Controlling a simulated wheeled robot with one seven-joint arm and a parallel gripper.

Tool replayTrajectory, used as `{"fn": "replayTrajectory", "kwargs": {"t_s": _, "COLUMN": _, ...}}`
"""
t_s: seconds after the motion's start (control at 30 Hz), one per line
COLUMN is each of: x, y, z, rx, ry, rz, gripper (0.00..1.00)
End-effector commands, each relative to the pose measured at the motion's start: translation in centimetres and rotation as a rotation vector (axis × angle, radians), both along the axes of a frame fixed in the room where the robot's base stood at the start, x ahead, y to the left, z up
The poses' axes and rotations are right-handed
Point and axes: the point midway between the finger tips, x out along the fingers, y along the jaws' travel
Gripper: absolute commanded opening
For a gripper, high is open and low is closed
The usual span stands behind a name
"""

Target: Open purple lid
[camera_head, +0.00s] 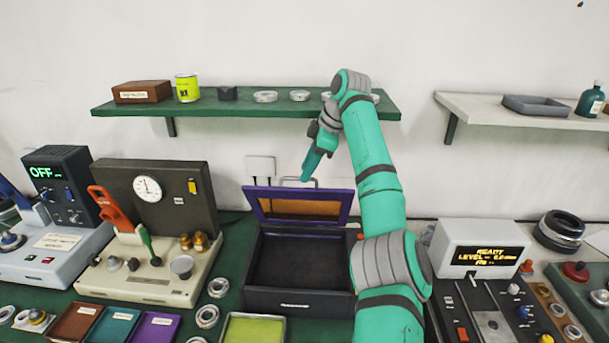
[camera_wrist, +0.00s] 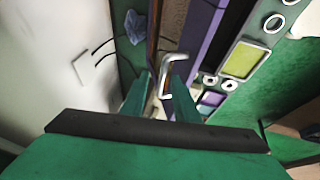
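The purple lid (camera_head: 299,209) stands raised at the back of a dark box (camera_head: 300,299), whose inside shows empty. The lid has a purple frame around an orange-brown panel and a metal handle (camera_head: 299,181) at its top edge. My gripper (camera_head: 307,176) is at the handle, above the lid. In the wrist view, the fingers of my gripper (camera_wrist: 163,82) are apart, with the bent silver handle (camera_wrist: 166,66) between them. A gap shows beside the handle, so they do not look closed on it. The purple lid edge (camera_wrist: 184,104) shows behind the right finger.
A green shelf (camera_head: 235,106) with small items hangs on the wall above the box. A gauge device (camera_head: 150,240) stands left, a display unit (camera_head: 482,262) right. Small trays and metal rings (camera_head: 207,316) lie in front and left of the box.

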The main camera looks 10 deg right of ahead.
Motion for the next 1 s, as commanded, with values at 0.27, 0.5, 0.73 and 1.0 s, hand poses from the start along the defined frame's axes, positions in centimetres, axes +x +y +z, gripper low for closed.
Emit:
{"fn": "replayTrajectory", "kwargs": {"t_s": 0.27, "x": -1.4, "y": -1.7, "z": 4.7, "rx": -0.001, "ry": 0.001, "rz": -0.001, "gripper": 0.28}}
{"fn": "replayTrajectory", "kwargs": {"t_s": 0.5, "x": -2.1, "y": -2.4, "z": 6.6, "rx": -0.001, "ry": 0.003, "rz": -0.001, "gripper": 0.28}}
{"fn": "replayTrajectory", "kwargs": {"t_s": 0.73, "x": -2.1, "y": -2.5, "z": 6.9, "rx": -0.001, "ry": 0.003, "rz": -0.001, "gripper": 0.28}}
{"fn": "replayTrajectory", "kwargs": {"t_s": 1.0, "x": -0.8, "y": -0.6, "z": 6.2, "rx": -0.031, "ry": -0.027, "rz": 0.011, "gripper": 0.00}}
